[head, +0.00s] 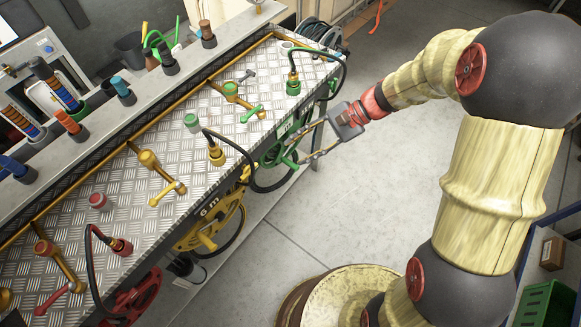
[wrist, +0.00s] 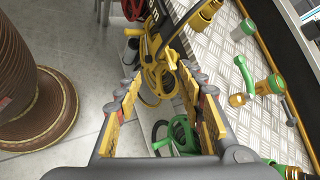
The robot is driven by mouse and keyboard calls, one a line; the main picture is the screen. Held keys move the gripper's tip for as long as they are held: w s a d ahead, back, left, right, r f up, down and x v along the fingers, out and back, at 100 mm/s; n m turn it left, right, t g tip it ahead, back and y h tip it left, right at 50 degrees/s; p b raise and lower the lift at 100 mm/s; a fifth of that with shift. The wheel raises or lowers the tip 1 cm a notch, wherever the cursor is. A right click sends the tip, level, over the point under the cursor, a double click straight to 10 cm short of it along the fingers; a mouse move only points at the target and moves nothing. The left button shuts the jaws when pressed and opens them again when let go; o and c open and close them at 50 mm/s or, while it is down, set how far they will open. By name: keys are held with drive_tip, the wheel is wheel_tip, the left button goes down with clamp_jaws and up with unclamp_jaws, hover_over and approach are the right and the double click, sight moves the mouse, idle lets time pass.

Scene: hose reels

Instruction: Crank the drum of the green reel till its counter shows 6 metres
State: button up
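The green reel (head: 272,155) hangs on the front of the bench, at the middle of the head view. Its counter plate (head: 285,127) is too small to read. In the wrist view the green reel (wrist: 182,134) is low between my fingers, partly hidden by my gripper. My gripper (head: 300,147) is beside the reel on its aisle side, fingers pointing toward it. In the wrist view my gripper (wrist: 160,80) has its two fingers wide apart with nothing between the pads. I cannot tell whether a finger touches the drum or its crank.
The yellow reel (head: 235,222) hangs beside it, its plate reading 6 m; the red reel (head: 140,300) is farther left. Valves and hoses stand on the bench top (head: 150,210). The grey floor (head: 330,215) in the aisle is clear.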

drive_tip(key=w+a+f+m+y+b, duration=0.2)
drive_tip(key=w+f+m+y, duration=0.3)
drive_tip(key=f, duration=0.7)
drive_tip(key=m+t+h+b, duration=0.1)
drive_tip(key=m+t+b, duration=0.4)
drive_tip(key=m+t, duration=0.85)
approach(293, 166)
drive_tip(key=w+d+x, duration=0.1)
drive_tip(key=x, duration=0.4)
drive_tip(key=shift+m+g, duration=0.25)
drive_tip(key=shift+m, duration=0.1)
drive_tip(key=b+x, duration=0.1)
drive_tip(key=x, duration=0.1)
drive_tip(key=f+b+x, duration=0.1)
drive_tip(key=x, duration=0.2)
drive_tip(key=shift+a+f, duration=0.1)
drive_tip(key=shift+a, duration=0.3)
drive_tip(key=shift+b+x, duration=0.4)
drive_tip(key=shift+x, duration=0.35)
drive_tip(key=shift+c, duration=0.7)
drive_tip(key=c, duration=0.7)
clamp_jaws()
